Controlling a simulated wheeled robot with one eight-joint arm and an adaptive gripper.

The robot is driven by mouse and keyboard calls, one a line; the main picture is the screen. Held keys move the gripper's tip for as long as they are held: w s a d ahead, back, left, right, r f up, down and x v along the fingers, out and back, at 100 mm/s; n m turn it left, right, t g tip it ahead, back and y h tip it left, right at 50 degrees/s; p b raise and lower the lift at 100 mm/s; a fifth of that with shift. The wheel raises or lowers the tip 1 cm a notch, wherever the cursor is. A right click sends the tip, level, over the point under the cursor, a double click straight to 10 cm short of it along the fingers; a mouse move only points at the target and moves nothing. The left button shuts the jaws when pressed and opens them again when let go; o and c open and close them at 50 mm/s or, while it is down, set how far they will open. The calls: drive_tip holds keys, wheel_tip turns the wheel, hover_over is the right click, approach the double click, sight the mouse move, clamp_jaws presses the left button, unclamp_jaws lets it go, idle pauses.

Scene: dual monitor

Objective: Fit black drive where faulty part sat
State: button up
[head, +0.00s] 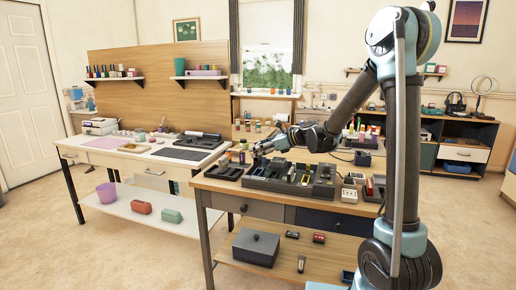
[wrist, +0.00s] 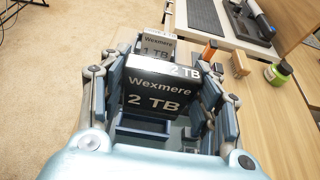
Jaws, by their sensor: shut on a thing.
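In the wrist view a black drive (wrist: 152,97) marked "Wexmere 2 TB" stands between the fingers of my gripper (wrist: 160,90), which is shut on it. Just beyond it is a grey drive (wrist: 157,46) marked "Wexmere 1 TB", partly hidden by the black one. A blue-edged holder (wrist: 150,132) shows below the black drive; I cannot tell whether the drive touches it. The held drive is too small to make out there.
An orange item (wrist: 209,49), a wooden block (wrist: 240,65) and a green jar (wrist: 278,73) stand right of my gripper. A white desk (head: 130,160) adjoins on the left.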

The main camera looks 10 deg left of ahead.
drive_tip(key=shift+f, duration=1.8)
drive_tip(key=shift+s+f, duration=0.1)
drive_tip(key=shift+f, duration=1.6)
idle(0.5)
drive_tip(key=o, duration=1.2)
drive_tip(key=v, duration=1.2)
